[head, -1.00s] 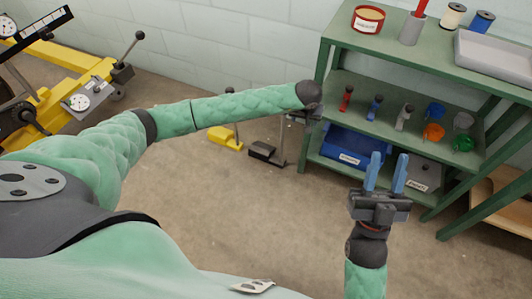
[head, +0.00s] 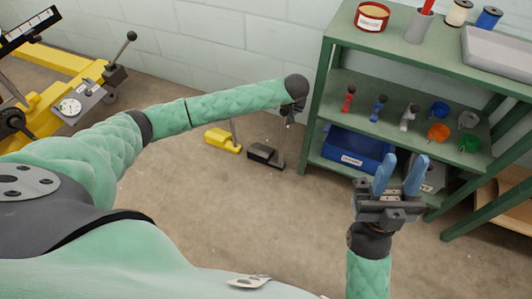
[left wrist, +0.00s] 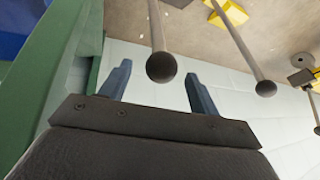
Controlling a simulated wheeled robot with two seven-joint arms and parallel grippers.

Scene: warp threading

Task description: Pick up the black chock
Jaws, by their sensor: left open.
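The black chock (head: 264,154) stands on the floor left of the green shelf, with a thin upright rod rising from it. My left gripper (head: 290,108) is above its rod's upper end, small and partly hidden by my dark wrist. In the left wrist view my left gripper (left wrist: 158,68) is open, with a dark ball-topped rod (left wrist: 158,35) showing between the fingertips; nothing is visibly held. The chock's dark base (left wrist: 180,3) is cut off at the top edge. My right gripper (head: 405,158) is open and empty in front of the shelf.
A yellow chock (head: 222,140) stands left of the black one; its ball-topped rod (left wrist: 240,45) shows in the left wrist view. The green shelf (head: 312,110) is close on the right, with a blue bin (head: 350,152) low down. Floor in front is clear.

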